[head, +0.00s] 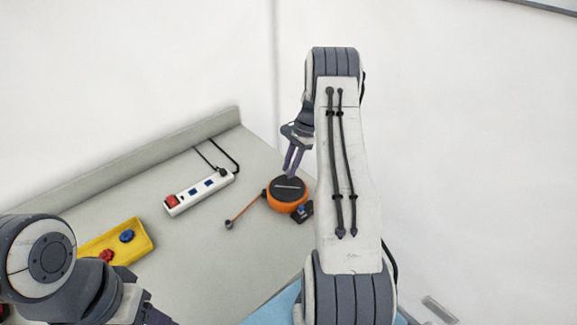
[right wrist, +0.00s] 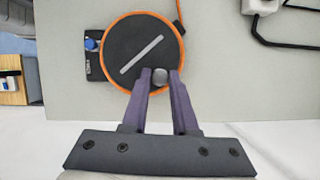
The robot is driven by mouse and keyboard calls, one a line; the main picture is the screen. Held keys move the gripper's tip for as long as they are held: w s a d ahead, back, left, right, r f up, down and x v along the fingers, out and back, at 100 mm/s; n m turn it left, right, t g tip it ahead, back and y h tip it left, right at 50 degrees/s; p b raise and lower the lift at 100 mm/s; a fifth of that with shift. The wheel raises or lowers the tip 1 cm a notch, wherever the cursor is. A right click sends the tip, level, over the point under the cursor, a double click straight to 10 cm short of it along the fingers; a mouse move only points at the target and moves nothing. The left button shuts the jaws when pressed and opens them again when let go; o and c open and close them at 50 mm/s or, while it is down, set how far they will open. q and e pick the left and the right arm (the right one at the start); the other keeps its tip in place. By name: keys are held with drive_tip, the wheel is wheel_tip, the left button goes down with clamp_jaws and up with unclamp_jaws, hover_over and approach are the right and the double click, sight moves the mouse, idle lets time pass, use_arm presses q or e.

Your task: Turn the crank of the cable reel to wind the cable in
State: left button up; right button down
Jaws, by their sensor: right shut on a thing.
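The cable reel (head: 288,194) is a round drum with an orange rim and dark top, on the grey table. It also shows in the right wrist view (right wrist: 126,44), with a pale bar across its top. An orange cable (head: 246,209) runs from it to a dark end piece (head: 228,224) on the table. My right gripper (head: 289,174) is over the reel. In the right wrist view its purple fingers are shut on the grey crank knob (right wrist: 160,77) near the reel's rim. My left gripper (head: 155,316) is at the bottom edge, its fingertips not clearly visible.
A white power strip (head: 200,193) with a red switch and black cord lies left of the reel. A yellow tray (head: 118,242) holds a blue and a red piece. A dark block with a blue knob (right wrist: 91,44) sits beside the reel. A low wall (head: 130,165) edges the table.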

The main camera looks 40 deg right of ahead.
drive_tip(key=shift+d, duration=0.1)
idle(0.4)
drive_tip(key=c, duration=0.7)
unclamp_jaws()
drive_tip(key=shift+d+r, duration=0.2)
drive_tip(key=shift+r, duration=0.25)
drive_tip(key=b+v, duration=0.2)
drive_tip(key=v, duration=0.7)
drive_tip(key=shift+r, duration=0.25)
